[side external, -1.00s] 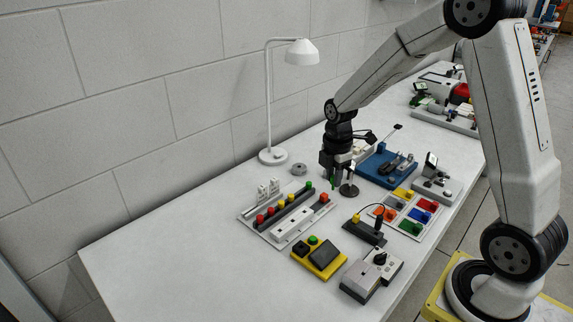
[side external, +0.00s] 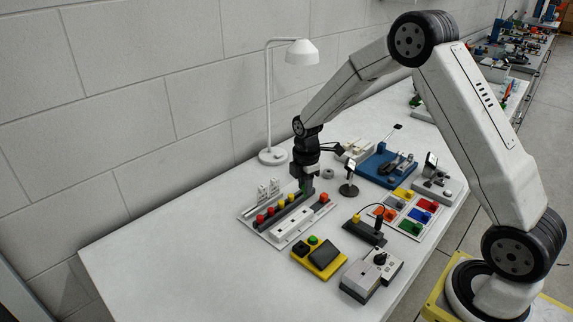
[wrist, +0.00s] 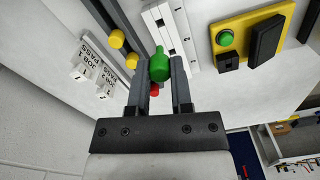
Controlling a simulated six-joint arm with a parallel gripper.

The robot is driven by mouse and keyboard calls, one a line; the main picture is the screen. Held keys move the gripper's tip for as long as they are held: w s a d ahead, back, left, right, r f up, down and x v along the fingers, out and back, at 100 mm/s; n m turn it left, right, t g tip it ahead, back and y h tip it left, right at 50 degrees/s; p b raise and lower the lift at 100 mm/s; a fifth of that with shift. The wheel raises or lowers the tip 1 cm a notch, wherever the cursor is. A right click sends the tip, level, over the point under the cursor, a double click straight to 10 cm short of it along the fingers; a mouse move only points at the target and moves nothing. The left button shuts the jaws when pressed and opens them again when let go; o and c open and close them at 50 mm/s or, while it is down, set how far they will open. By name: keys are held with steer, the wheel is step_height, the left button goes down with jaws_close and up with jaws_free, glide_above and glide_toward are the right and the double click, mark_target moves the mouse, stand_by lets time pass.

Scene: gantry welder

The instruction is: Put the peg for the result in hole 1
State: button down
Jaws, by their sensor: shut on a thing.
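My gripper (side external: 305,188) is low over the far right end of the dark peg rack (side external: 285,210). In the wrist view its fingers (wrist: 159,80) are shut on a green peg (wrist: 160,65). Red pegs (side external: 261,219) and yellow pegs (side external: 281,204) stand in the rack; yellow pegs (wrist: 117,38) also show in the wrist view. The white hole block (side external: 292,222) lies in front of the rack and shows in the wrist view (wrist: 167,28) with small digits beside it. The held peg appears close to the block's end; the peg's lower end is hidden.
White job-pass tags (side external: 268,188) stand behind the rack. A red peg (side external: 324,197) is at the right. A lamp (side external: 273,157) stands behind.

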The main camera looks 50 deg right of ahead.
steer(key=shift+f, duration=0.2)
steer(key=shift+f, duration=2.25)
steer(key=shift+f, duration=1.3)
stand_by(1.1)
steer(key=shift+c, duration=2.2)
jaws_free()
steer(key=shift+s, duration=0.1)
steer(key=shift+r, duration=0.15)
steer(key=shift+r, duration=3.8)
steer(key=shift+r, duration=0.1)
